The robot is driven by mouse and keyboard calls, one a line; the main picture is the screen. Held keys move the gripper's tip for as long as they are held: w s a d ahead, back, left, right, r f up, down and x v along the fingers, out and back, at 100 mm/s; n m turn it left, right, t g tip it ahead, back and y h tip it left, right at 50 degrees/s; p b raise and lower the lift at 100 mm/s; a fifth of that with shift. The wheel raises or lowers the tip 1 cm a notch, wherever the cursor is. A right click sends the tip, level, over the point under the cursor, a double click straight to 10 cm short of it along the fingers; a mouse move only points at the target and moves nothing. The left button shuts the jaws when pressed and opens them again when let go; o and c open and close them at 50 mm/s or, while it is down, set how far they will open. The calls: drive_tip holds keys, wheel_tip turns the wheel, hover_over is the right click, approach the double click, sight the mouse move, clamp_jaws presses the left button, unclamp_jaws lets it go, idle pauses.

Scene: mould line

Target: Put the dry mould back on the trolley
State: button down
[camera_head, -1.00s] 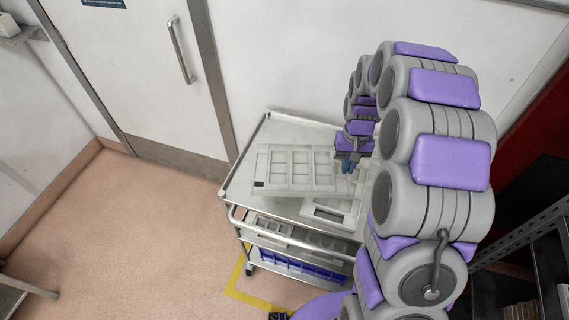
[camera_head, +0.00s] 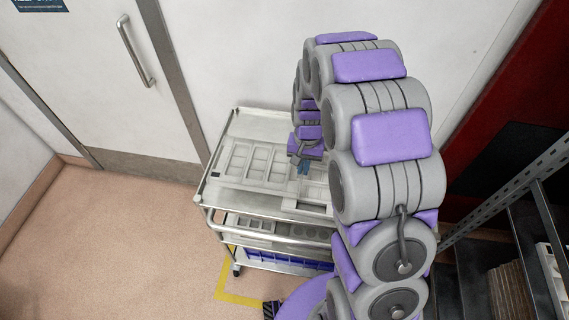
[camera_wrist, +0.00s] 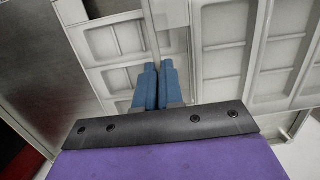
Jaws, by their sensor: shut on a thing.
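A pale grey mould (camera_head: 262,158) with rectangular pockets is over the top shelf of the metal trolley (camera_head: 222,128). It appears almost level, and I cannot tell whether it fully rests on the shelf. My gripper (camera_head: 303,167) is at the mould's right end. In the wrist view the blue fingertips (camera_wrist: 157,86) are close together on a thin rib or edge of the pale mould (camera_wrist: 117,44). The exact contact is partly hidden by the fingers.
Another pale mould (camera_head: 312,206) lies nearer the trolley's front, partly hidden by my arm. Lower shelves hold more trays (camera_head: 250,222) and a blue crate (camera_head: 275,256). A door (camera_head: 100,90) and wall stand behind. A dark rack (camera_head: 500,230) stands at right. Floor at left is clear.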

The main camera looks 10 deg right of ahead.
sight(287, 159)
drive_tip(key=w+a, duration=0.4)
drive_tip(key=shift+w+f+b, duration=0.1)
drive_tip(key=shift+f+b, duration=0.2)
drive_tip(key=shift+b, duration=0.05)
drive_tip(key=shift+w, duration=0.35)
drive_tip(key=shift+d+f, duration=0.15)
drive_tip(key=shift+f, duration=0.05)
wheel_tip(287, 159, down, 3)
drive_tip(key=shift+b, duration=0.65)
drive_tip(key=shift+a, duration=0.4)
drive_tip(key=shift+d+f, duration=0.15)
drive_tip(key=shift+f, duration=0.05)
drive_tip(key=c, duration=1.4)
unclamp_jaws()
drive_tip(key=shift+d, duration=0.2)
drive_tip(key=shift+o, duration=0.6)
drive_tip(key=shift+a+f, duration=0.1)
